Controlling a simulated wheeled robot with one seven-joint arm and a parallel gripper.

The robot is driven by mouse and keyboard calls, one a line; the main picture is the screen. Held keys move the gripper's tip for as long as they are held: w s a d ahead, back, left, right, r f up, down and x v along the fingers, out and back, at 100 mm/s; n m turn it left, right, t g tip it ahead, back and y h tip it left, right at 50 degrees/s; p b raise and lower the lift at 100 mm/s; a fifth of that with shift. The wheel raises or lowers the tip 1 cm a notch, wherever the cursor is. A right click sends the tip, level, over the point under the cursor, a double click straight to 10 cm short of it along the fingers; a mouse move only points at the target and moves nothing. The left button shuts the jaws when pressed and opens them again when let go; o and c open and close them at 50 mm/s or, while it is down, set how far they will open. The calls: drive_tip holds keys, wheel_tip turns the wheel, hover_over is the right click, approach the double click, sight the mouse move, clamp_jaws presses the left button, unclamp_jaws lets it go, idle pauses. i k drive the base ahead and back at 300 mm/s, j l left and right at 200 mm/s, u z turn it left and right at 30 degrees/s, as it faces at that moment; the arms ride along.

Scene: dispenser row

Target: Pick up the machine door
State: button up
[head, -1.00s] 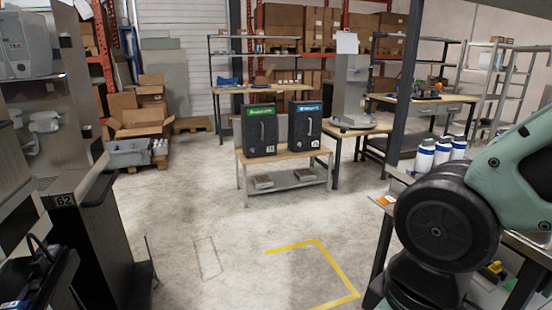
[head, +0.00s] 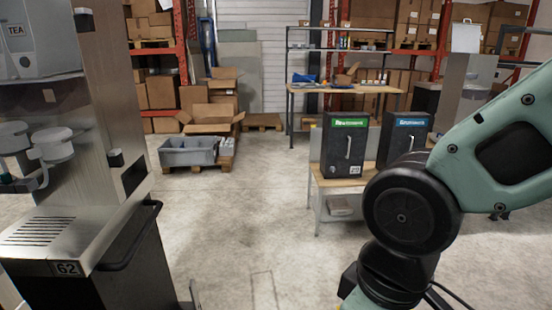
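Two dark upright panels or boxes with grey handles stand side by side on a wooden-topped bench (head: 345,182) right of the middle in the head view. The left one (head: 343,160) has a green label strip on top. The right one (head: 398,142) has a blue strip and is partly hidden by my arm. Either may be the machine door; I cannot tell which. A silver machine (head: 70,120) marked 62 stands close at the left. My arm crosses the right side, in front of the bench's right part. My gripper is not in view.
A grey bin (head: 188,152) and open cardboard boxes (head: 212,120) sit on a pallet behind. A work table (head: 345,88) stands at the back. The concrete floor (head: 230,230) between the machine and the bench is clear. The machine's dark base (head: 110,265) has a protruding rail.

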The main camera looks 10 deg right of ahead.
sight(401, 133)
drive_tip(key=i+z, duration=0.2)
drive_tip(key=i, duration=0.3)
drive_tip(key=i+z, duration=0.2)
drive_tip(key=i, duration=0.3)
drive_tip(key=i+j+z, duration=0.2)
drive_tip(key=i, duration=0.25)
drive_tip(key=i+z, duration=0.2)
drive_tip(key=i, duration=0.3)
drive_tip(key=i+l+z, duration=0.25)
drive_tip(key=i, duration=0.9)
drive_tip(key=i+j+z, duration=0.15)
drive_tip(key=i+z, duration=0.15)
drive_tip(key=i, duration=0.85)
drive_tip(key=i+u, duration=0.1)
drive_tip(key=i, duration=0.5)
